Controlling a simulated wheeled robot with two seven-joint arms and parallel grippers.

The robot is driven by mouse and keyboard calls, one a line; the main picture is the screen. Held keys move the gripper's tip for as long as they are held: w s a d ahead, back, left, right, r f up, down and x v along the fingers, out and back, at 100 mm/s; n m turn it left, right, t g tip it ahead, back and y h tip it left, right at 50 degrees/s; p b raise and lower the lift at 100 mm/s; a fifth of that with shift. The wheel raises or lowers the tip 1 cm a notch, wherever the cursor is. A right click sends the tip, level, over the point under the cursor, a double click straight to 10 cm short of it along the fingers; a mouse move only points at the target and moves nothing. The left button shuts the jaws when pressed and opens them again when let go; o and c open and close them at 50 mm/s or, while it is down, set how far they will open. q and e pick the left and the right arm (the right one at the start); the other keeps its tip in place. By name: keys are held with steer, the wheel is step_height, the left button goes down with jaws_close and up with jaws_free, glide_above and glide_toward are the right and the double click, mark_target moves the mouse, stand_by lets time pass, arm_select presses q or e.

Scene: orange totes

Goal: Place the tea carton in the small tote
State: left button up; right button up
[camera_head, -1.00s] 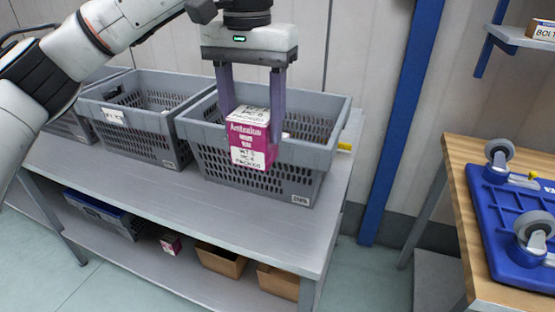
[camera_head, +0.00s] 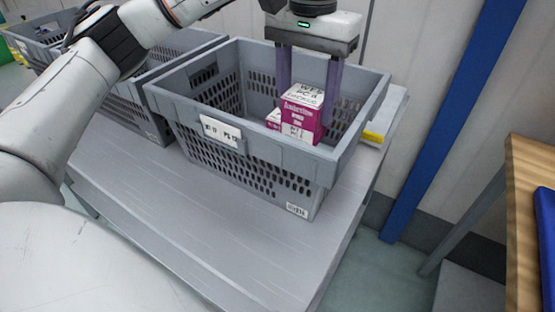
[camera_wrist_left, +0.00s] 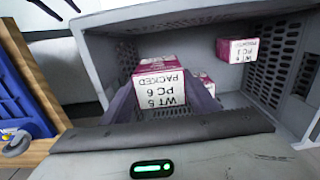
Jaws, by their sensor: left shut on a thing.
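The tea carton (camera_head: 301,118), magenta with white printed panels, is held between the two fingers of my left gripper (camera_head: 305,102). It also shows in the left wrist view (camera_wrist_left: 160,80), between the fingers, with its text upside down. My left gripper is shut on it, pointing down. The carton is over the opening of a grey perforated tote (camera_head: 270,152) at the right end of the bench. Its lower part shows in front of the tote's far wall; whether it touches anything below cannot be told. My right gripper is not in view.
Other magenta-and-white cartons lie in this tote, one (camera_wrist_left: 237,50) near its wall and one (camera_wrist_left: 205,80) partly hidden by the held carton. More grey totes stand to the left. A blue post (camera_head: 455,125) rises on the right. The bench front (camera_head: 215,225) is clear.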

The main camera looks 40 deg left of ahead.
arm_select(q)
step_height(320, 180, down, 14)
steer(key=shift+r+b, duration=0.1)
steer(key=shift+b, duration=0.2)
stand_by(0.3)
steer(key=o, duration=1.2)
step_height(320, 180, up, 12)
steer(key=shift+r+b, duration=0.1)
steer(key=shift+b, duration=0.2)
